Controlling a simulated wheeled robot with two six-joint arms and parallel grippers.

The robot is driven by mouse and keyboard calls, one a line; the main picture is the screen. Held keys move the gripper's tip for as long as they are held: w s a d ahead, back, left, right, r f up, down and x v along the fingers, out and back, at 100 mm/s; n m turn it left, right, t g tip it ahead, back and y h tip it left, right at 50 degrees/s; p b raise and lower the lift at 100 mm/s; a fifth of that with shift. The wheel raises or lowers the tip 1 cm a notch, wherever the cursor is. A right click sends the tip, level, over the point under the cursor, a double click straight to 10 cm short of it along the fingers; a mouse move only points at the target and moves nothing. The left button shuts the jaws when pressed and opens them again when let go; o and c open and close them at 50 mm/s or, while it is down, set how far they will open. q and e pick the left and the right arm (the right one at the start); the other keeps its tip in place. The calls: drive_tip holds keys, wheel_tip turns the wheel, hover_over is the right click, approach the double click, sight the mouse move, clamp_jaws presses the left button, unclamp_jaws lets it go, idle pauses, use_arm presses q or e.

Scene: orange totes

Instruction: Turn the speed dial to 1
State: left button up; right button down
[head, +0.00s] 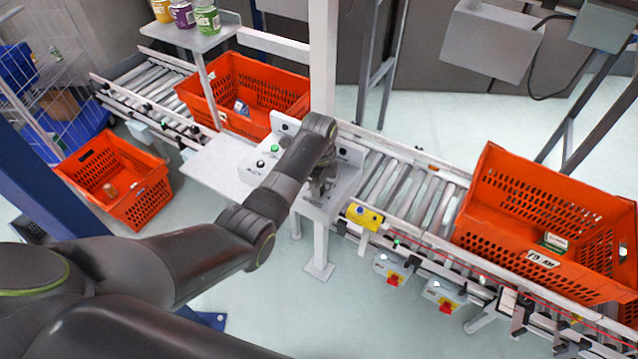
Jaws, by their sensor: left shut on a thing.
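My left arm reaches from the lower left to a pale control panel (250,172) beside the conveyor. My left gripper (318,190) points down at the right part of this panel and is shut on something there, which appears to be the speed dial. The dial itself is hidden by the gripper and wrist, so its setting cannot be read. A green button (274,149) and a black knob (260,163) show on the panel left of my arm. My right gripper is out of view.
A roller conveyor (410,190) runs right to a large orange tote (495,215) with a small box inside. A yellow control box (364,216) sits on its near rail. Other orange totes stand at the back (205,100) and on the left floor (140,205). A white post (322,60) rises behind my wrist.

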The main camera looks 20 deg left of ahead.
use_arm(q)
drive_tip(key=n, duration=1.4)
drive_tip(key=shift+w+n, duration=0.1)
drive_tip(key=shift+n, duration=0.2)
drive_tip(key=n, duration=0.5)
drive_tip(key=shift+n, duration=1.2)
drive_tip(key=o, duration=1)
drive_tip(key=shift+c, duration=0.2)
drive_tip(key=shift+r, duration=0.1)
